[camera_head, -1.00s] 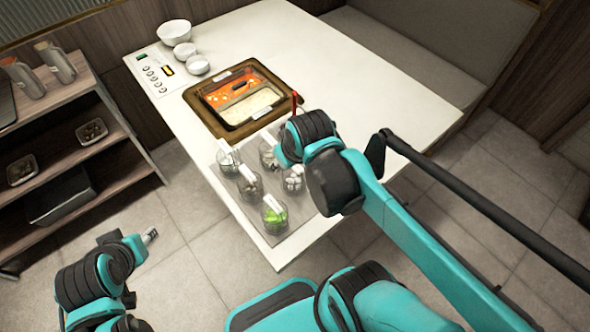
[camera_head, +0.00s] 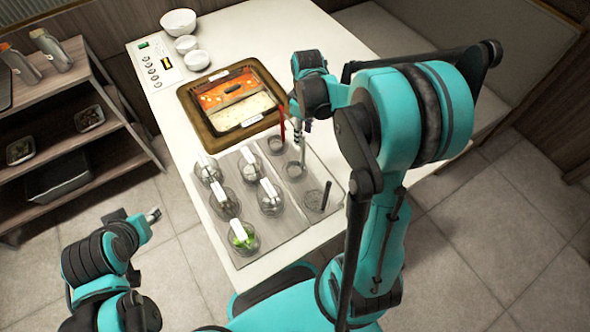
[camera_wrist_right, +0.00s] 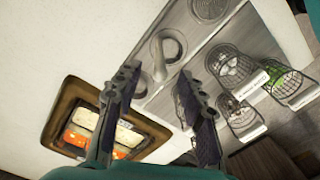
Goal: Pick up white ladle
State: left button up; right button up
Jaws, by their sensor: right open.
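The white ladle (camera_head: 301,150) stands upright in the middle round holder of the tray's right strip, its pale handle rising beneath my right gripper (camera_head: 298,112). In the right wrist view, the ladle's pale, looped shape (camera_wrist_right: 165,48) lies just past the fingertips. My right gripper (camera_wrist_right: 158,80) is open, its two dark fingers apart with nothing between them. The ladle's upper end is partly hidden by the gripper in the head view. My left gripper (camera_head: 153,215) is at lower left, away from the table; its jaws are too small to read.
A red-handled ladle (camera_head: 282,132) and a black-handled ladle (camera_head: 326,196) stand either side of the white one. A brown-framed pot (camera_head: 190,108) is behind. Free white table (camera_head: 262,38) lies farther back.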

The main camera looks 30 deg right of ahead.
aim_at(303, 147)
notch_tip(303, 147, down, 4)
jog(key=shift+f+b, duration=0.25)
jog(key=shift+b, duration=0.55)
jog(key=shift+r, duration=0.1)
grip_shut()
jog(key=shift+r, duration=0.1)
